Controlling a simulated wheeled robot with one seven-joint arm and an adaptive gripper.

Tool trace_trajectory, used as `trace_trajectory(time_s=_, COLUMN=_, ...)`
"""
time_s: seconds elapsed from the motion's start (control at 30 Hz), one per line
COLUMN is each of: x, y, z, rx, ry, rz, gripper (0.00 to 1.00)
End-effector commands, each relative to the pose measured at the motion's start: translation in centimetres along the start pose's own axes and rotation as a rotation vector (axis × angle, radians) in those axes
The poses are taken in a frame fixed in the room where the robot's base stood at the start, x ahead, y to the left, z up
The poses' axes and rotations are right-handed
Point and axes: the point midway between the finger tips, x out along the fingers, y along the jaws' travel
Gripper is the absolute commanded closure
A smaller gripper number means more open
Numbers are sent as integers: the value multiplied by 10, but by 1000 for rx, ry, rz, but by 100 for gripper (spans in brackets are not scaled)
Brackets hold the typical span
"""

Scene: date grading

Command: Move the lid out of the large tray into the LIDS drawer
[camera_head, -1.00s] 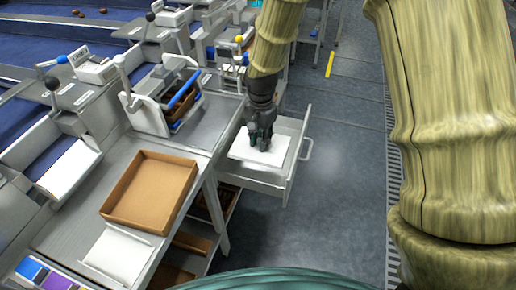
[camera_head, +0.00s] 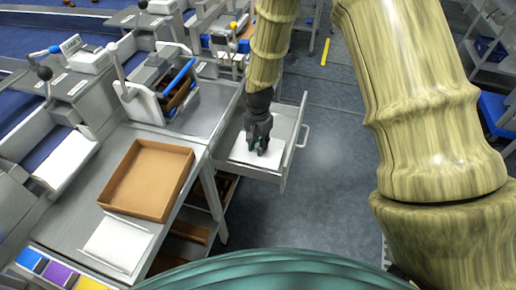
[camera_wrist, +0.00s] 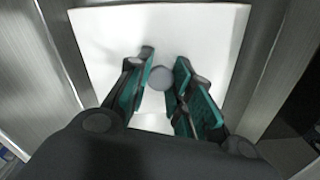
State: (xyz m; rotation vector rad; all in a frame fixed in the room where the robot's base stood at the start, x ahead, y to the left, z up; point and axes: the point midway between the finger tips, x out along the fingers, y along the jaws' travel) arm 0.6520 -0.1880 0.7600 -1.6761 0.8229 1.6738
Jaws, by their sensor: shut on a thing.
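The lid (camera_head: 272,158) is a flat white square inside the open LIDS drawer (camera_head: 296,140), within its walls. In the wrist view the lid (camera_wrist: 215,40) fills the middle, with a round grey knob (camera_wrist: 160,77) between my fingertips and the drawer's grey walls (camera_wrist: 262,60) on both sides. My gripper (camera_head: 258,150) points down into the drawer and is shut on the lid at its knob. Whether the lid's underside rests on the drawer floor cannot be told. The large tray (camera_head: 122,208), brown and shallow, stands empty on the bench to the left.
A white board (camera_head: 116,243) lies on the bench in front of the tray. Blue, purple and yellow patches (camera_head: 58,273) are at the lower left. A weighing device with a blue handle (camera_head: 180,76) stands behind the tray. Floor right of the drawer is clear.

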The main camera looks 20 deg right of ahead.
Motion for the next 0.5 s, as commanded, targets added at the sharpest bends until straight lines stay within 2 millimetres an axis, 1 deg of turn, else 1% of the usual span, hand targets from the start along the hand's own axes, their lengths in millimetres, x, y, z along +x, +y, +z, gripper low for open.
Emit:
trace_trajectory(time_s=0.1, x=15, y=0, z=1, rx=-1, ry=-2, rz=2, gripper=95)
trace_trajectory(time_s=0.2, x=24, y=0, z=0, rx=-1, ry=0, rz=1, gripper=95)
trace_trajectory(time_s=0.5, x=27, y=0, z=0, rx=-1, ry=0, rz=0, gripper=95)
